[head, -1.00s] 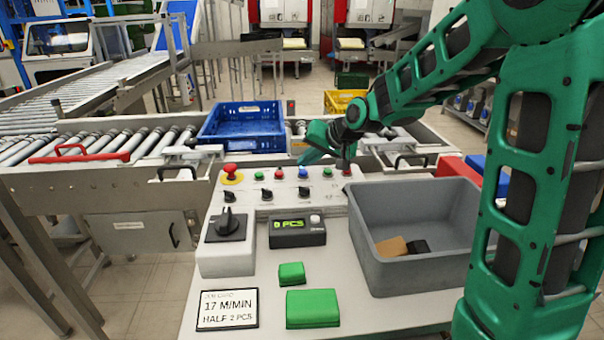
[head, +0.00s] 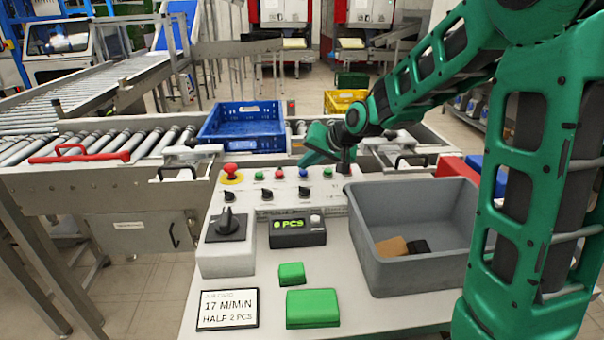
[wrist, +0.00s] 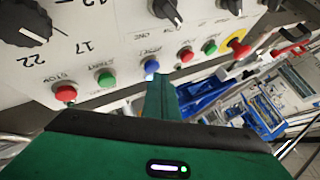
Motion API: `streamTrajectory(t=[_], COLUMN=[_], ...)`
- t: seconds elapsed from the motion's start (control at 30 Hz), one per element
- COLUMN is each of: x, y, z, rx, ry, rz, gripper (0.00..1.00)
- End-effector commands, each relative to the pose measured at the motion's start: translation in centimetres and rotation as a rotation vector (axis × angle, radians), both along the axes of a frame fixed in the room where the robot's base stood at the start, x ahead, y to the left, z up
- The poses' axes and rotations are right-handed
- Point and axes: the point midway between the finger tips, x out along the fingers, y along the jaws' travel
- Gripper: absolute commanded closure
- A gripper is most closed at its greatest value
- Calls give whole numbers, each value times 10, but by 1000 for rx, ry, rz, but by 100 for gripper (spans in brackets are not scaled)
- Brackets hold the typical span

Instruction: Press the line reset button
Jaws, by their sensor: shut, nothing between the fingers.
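The blue button (head: 303,172) sits in the row of buttons on the sloped control panel (head: 285,196). It shows in the wrist view (wrist: 152,66) with a small printed label beside it that seems to read RESET. My gripper (head: 305,160) is shut and empty, just behind the blue button in the head view. In the wrist view its green fingertips (wrist: 157,80) end right by the blue button and overlap its lower edge. I cannot tell whether they touch it.
A red mushroom button (head: 231,171) and green and red buttons flank it, with black knobs in front. A display (head: 297,231) reads 0 PCS. A grey bin (head: 365,240) stands right of the panel. A blue crate (head: 242,139) sits on the conveyor behind.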

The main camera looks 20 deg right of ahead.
Motion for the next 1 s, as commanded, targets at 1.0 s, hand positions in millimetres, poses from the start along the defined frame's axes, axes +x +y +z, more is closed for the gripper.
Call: streamTrajectory(t=[1.0], x=[-1], y=[0], z=[-9], rx=[0], ry=[2], rz=[1], gripper=[100])
